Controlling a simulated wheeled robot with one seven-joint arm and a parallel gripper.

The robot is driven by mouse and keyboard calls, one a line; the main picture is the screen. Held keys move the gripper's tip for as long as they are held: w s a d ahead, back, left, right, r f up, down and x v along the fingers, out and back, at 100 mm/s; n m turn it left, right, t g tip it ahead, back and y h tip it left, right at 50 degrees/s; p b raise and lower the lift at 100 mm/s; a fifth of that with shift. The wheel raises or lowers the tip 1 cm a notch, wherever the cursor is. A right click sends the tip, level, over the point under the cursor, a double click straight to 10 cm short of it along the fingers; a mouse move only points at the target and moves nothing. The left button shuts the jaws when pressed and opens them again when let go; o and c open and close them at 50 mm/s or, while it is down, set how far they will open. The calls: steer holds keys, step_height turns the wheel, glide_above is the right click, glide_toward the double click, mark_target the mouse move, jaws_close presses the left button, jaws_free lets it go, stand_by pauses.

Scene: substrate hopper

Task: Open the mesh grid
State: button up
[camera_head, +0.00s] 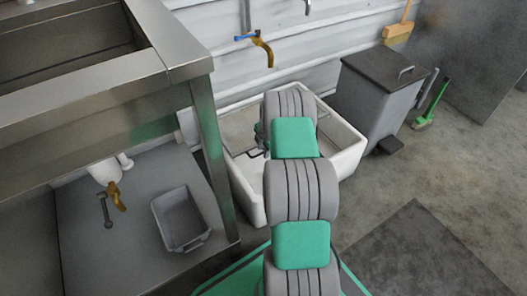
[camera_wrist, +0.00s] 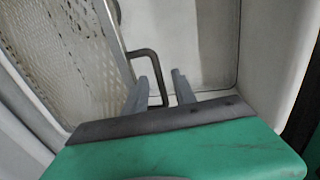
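The mesh grid (camera_wrist: 62,55) fills the left of the wrist view, a pale perforated panel with a grey edge bar. A dark bent handle (camera_wrist: 154,62) sticks out from its edge. My gripper (camera_wrist: 160,88) has its two grey fingers apart, with the handle's lower leg showing between them. I cannot tell whether either finger touches it. The white basin (camera_wrist: 275,60) shows bare inner walls to the right of the grid, so the grid looks at least partly raised. In the head view the basin (camera_head: 345,133) stands on the floor, and my arm hides most of its inside.
A steel sink bench (camera_head: 120,80) with a lower shelf stands at the left, its leg close to the basin. A grey tub (camera_head: 181,218) sits on that shelf. A grey pedal bin (camera_head: 378,95) stands right of the basin. A brass tap (camera_head: 263,52) hangs above.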

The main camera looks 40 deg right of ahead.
steer(key=shift+c, duration=0.4)
jaws_close()
stand_by(0.9)
